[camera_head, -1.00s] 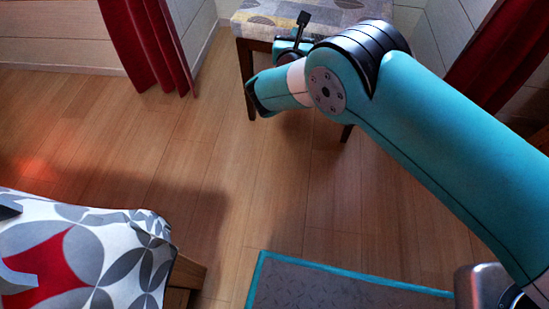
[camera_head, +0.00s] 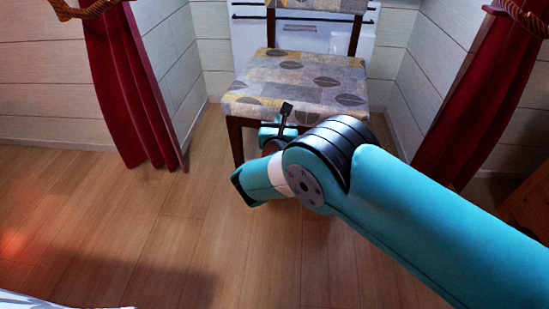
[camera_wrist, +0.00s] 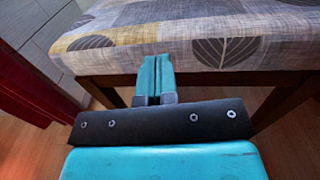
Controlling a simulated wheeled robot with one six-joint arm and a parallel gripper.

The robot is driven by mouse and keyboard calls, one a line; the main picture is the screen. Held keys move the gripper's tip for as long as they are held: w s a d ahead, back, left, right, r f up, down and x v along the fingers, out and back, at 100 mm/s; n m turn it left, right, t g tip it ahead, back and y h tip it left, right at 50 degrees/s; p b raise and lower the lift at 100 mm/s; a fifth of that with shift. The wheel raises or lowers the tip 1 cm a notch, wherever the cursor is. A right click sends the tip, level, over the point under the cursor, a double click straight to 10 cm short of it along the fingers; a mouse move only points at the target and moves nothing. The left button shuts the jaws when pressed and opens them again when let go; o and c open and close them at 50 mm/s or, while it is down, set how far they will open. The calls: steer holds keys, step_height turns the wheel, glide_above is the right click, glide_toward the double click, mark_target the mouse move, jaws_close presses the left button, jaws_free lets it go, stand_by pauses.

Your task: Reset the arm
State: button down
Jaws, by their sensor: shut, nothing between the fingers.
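My teal arm reaches in from the right in the head view, with its elbow bent in front of a chair. I cannot tell whether the fingertips touch the seat edge.
Red curtains hang at left (camera_head: 130,95) and right (camera_head: 480,95). Open wooden floor (camera_head: 120,215) lies at left. A white cloth edge (camera_head: 40,300) shows at bottom left.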

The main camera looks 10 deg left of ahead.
steer(key=s+p, duration=0.4)
steer(key=s, duration=0.7)
steer(key=w+d+r+m+g+h, duration=0.45)
steer(key=w+d+r+m, duration=0.2)
steer(key=d+m, duration=0.3)
steer(key=s+d+r+m+g+y, duration=0.1)
steer(key=s+d+r+m+g, duration=0.35)
steer(key=d+r+m, duration=0.35)
steer(key=s+d+r+m+g+y, duration=0.2)
steer(key=s+d+r+m+g, duration=0.15)
steer(key=s, duration=0.65)
steer(key=s+d+r+m+g+y, duration=0.25)
steer(key=s+r+m, duration=0.25)
steer(key=s, duration=0.4)
steer(key=s+d+r+m+g+y, duration=0.2)
steer(key=s+r+m+g, duration=0.15)
steer(key=s, duration=0.65)
step_height(320, 180, up, 38)
steer(key=p, duration=3.8)
steer(key=shift+w+a, duration=0.15)
steer(key=shift+w, duration=0.15)
steer(key=shift+t, duration=0.25)
